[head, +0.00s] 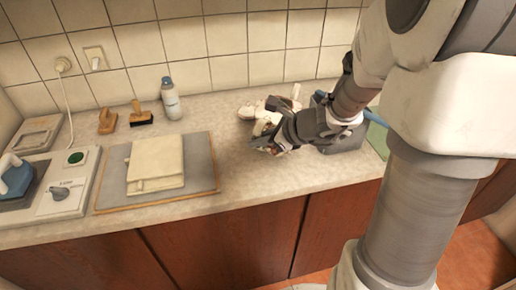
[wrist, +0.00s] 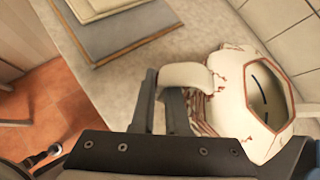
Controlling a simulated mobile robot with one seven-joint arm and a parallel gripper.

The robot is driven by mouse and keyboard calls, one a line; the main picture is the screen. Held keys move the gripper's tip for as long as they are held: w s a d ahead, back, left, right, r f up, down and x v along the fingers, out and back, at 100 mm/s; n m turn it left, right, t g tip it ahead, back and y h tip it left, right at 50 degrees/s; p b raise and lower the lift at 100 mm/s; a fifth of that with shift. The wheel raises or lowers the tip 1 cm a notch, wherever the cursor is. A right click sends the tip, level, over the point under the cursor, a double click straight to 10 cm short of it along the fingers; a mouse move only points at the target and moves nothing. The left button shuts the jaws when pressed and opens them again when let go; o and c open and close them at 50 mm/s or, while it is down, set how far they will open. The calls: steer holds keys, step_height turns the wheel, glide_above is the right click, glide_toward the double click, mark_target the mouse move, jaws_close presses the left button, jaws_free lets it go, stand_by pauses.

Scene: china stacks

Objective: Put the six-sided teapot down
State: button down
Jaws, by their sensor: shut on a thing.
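The six-sided teapot (wrist: 232,75) is cream with reddish-brown lines and fills the right of the wrist view. Its open top faces the camera side and shows a dark inside. My gripper (wrist: 163,98) is shut on its handle (wrist: 186,76), with the fingers close together at the handle's near side. In the head view my gripper (head: 272,138) is low over the worktop near the back wall, and partly hides the teapot (head: 264,126). The teapot's underside is hidden, so I cannot tell whether it touches the worktop.
On the worktop (head: 235,165), a board (head: 205,190) with a folded cream cloth (head: 156,162) lies left of my gripper. A bottle (head: 170,100), two brushes and an iron (head: 15,175) stand further left. Bare worktop lies between board and gripper.

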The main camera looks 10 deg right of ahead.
steer(key=shift+f+b, duration=0.7)
steer(key=shift+f, duration=1.5)
steer(key=c, duration=0.9)
jaws_free()
steer(key=p+v, duration=0.3)
steer(key=v, duration=0.9)
